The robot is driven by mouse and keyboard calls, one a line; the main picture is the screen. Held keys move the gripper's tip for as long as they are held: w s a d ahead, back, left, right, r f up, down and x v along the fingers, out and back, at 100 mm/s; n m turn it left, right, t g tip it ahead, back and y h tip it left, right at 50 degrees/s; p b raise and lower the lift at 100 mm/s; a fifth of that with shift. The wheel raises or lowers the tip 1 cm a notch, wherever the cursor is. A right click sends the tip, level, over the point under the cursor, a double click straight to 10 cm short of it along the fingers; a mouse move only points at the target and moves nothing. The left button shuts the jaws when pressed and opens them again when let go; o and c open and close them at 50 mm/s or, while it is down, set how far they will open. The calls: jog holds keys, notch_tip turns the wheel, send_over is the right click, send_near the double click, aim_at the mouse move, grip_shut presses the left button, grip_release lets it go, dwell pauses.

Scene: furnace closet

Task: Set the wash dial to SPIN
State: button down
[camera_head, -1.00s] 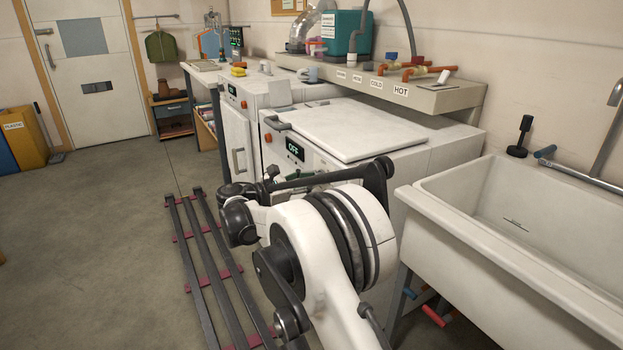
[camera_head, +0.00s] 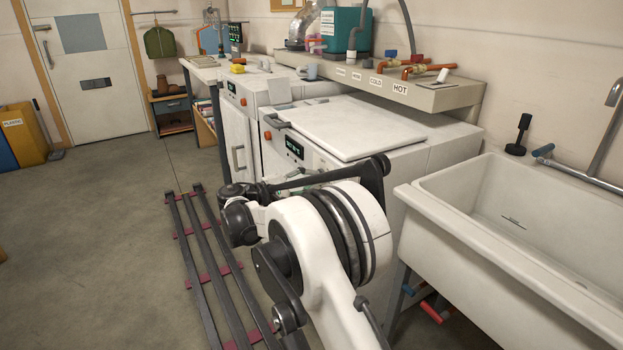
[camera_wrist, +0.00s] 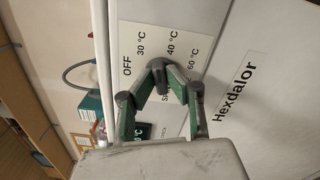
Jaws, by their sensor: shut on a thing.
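In the wrist view the wash dial (camera_wrist: 161,88) is a small dark knob on a white panel, seen sideways. Its plate (camera_wrist: 133,45) reads OFF, 30 °C, 40 °C and 60 °C; a label starting "Sp" is partly covered by my gripper (camera_wrist: 165,77). The green-and-grey fingers are shut on the dial, hiding much of it and its pointer. The lit display (camera_wrist: 142,133) is partly hidden and shows "°C". In the head view the white washer (camera_head: 350,135) has a lit display (camera_head: 294,149), too small to read surely. My arm hides the dial there.
A white sink (camera_head: 500,215) stands close on the right. A shelf (camera_head: 400,88) with pipes and HOT and COLD labels runs behind the washer. Another white machine (camera_head: 235,125) stands farther left.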

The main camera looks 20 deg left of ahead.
jog(key=m, duration=0.4)
jog(key=shift+m, duration=0.3)
jog(key=m, duration=0.4)
jog(key=shift+f+m, duration=0.15)
jog(key=shift+m, duration=0.15)
jog(key=m, duration=0.4)
jog(key=shift+m+p, duration=0.3)
jog(key=m, duration=0.4)
jog(key=shift+w+a+f, duration=0.1)
jog(key=shift+a, duration=0.05)
jog(key=m, duration=0.9)
jog(key=shift+w+a+m, duration=0.1)
jog(key=shift+m, duration=0.2)
jog(key=m, duration=0.4)
jog(key=shift+m, duration=2.1)
